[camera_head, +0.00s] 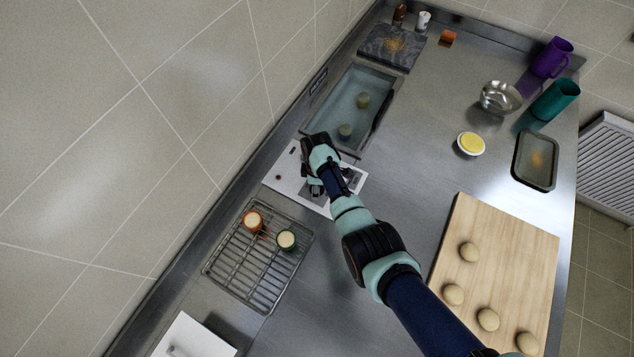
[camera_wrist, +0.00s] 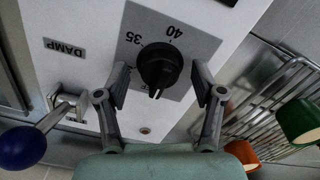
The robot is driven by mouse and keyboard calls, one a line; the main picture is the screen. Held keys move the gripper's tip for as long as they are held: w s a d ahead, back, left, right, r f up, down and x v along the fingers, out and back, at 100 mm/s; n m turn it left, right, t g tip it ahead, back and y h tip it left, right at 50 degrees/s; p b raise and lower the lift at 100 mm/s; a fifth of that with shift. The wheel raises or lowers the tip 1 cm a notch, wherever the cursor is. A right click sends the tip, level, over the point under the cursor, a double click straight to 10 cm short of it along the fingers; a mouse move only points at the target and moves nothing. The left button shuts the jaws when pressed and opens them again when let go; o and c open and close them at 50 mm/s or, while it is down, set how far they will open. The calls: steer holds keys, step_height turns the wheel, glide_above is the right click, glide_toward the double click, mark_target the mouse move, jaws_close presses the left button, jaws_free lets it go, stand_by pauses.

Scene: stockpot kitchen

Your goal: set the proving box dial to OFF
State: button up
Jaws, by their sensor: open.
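The proving box dial (camera_wrist: 158,66) is a round black knob on a grey square plate, with 35 and 40 printed at its upper left and upper right in the wrist view. A pale mark shows on the knob's lower edge. In the head view the white control panel (camera_head: 285,181) lies at the near end of the proving box (camera_head: 350,108). My arm and gripper (camera_head: 325,183) hide the dial there.
A blue-knobbed lever (camera_wrist: 22,146) stands beside a DAMP label, left of the dial in the wrist view. A wire rack (camera_head: 240,268) with an orange cup (camera_head: 252,221) and a green cup (camera_head: 286,240) is close by. A wooden board (camera_head: 500,255) with several dough balls lies right.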

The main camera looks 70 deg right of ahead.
step_height(320, 180, up, 12)
stand_by(0.4)
stand_by(0.4)
steer(key=w+a+r+m+t+h, duration=0.1)
steer(key=w+a+r+t, duration=0.45)
steer(key=a, duration=0.65)
steer(key=w+a+r+m+t+h, duration=0.1)
steer(key=w+a+r+t, duration=0.1)
steer(key=w+a+r, duration=0.75)
steer(key=s+a+r+m+t+y, duration=0.1)
steer(key=s+a+r+t, duration=0.25)
steer(key=a, duration=0.65)
steer(key=s+a+r+t+y, duration=0.15)
steer(key=s+a+r, duration=0.3)
steer(key=a, duration=0.55)
step_height(320, 180, up, 14)
steer(key=w+d+p, duration=0.1)
steer(key=p, duration=1.2)
steer(key=shift+w+f, duration=0.15)
steer(key=shift+f, duration=0.1)
